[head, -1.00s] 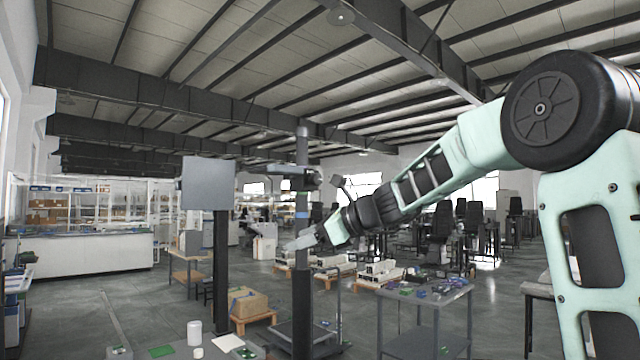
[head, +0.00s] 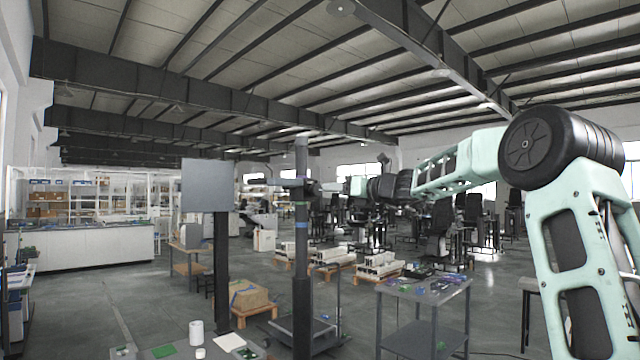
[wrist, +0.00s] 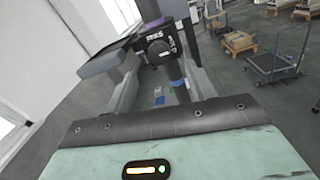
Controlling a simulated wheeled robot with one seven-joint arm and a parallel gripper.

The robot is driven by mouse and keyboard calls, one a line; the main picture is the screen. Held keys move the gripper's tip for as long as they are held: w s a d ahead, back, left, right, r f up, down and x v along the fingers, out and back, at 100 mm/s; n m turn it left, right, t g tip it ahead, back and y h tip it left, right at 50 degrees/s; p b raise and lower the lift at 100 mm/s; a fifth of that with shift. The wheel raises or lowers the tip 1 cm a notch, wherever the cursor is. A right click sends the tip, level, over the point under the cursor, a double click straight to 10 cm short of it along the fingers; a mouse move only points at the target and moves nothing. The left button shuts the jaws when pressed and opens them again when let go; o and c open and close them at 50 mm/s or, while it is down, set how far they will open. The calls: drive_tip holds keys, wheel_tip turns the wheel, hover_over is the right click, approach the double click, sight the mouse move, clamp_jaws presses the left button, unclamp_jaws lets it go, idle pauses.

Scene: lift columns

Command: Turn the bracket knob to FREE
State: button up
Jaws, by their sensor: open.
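The bracket (head: 297,184) sits on a slim upright column (head: 301,255) in the head view, with coloured bands below it. My gripper (head: 322,187) is level with the bracket, at its right side. In the wrist view, the dark bracket knob (wrist: 158,52) lies ahead, near the ends of my two grey fingers. My gripper (wrist: 160,62) is open, with a finger on each side of the knob's line. I cannot tell whether the fingers touch it. White lettering shows by the knob but is too small to read surely. The knob is not clear in the head view.
A grey panel (head: 207,185) on a dark post stands left of the column. A small grey table (head: 425,292) with parts is at the right. A cart (head: 312,335) stands near the column's foot. A box (head: 249,295) sits on a pallet.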

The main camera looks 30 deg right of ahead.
sight(319, 190)
drive_tip(key=p+x, duration=0.2)
drive_tip(key=x, duration=0.4)
drive_tip(key=shift+w+r+p, duration=0.1)
drive_tip(key=shift+r+p, duration=0.05)
drive_tip(key=shift+p, duration=0.15)
drive_tip(key=shift+w+a, duration=0.15)
drive_tip(key=shift+w, duration=0.5)
drive_tip(key=shift+c, duration=0.2)
drive_tip(key=c, duration=0.9)
